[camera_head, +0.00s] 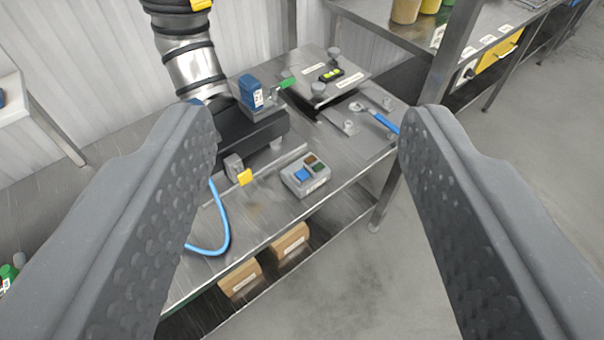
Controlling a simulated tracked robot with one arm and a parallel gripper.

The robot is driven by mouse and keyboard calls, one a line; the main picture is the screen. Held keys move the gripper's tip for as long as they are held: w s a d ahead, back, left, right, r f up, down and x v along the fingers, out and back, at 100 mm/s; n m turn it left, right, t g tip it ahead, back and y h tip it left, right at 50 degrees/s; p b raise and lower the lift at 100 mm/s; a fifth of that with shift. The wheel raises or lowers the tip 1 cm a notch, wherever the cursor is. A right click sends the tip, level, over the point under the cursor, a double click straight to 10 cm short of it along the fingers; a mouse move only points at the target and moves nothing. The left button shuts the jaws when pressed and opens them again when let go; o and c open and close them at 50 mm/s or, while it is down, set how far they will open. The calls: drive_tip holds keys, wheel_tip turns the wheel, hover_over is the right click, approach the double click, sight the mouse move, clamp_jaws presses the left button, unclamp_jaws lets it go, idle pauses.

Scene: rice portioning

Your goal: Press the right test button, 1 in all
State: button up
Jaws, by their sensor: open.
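A small grey control box (296,187) sits near the front edge of the metal bench. A raised blue button (301,175) is on its left part. Two smaller dark squares, one brownish (311,160) and one green (319,167), are on its far right part. A pale label is on its front; I cannot read it. A black panel with two yellow-green round spots (331,75) lies on a plate further back. My gripper (310,120) is open and empty. Its two fingers frame the bench, and the box shows between them, apart from both.
A ribbed duct (195,65) rises behind. Floor at right is clear.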

clamp_jaws()
idle(1.5)
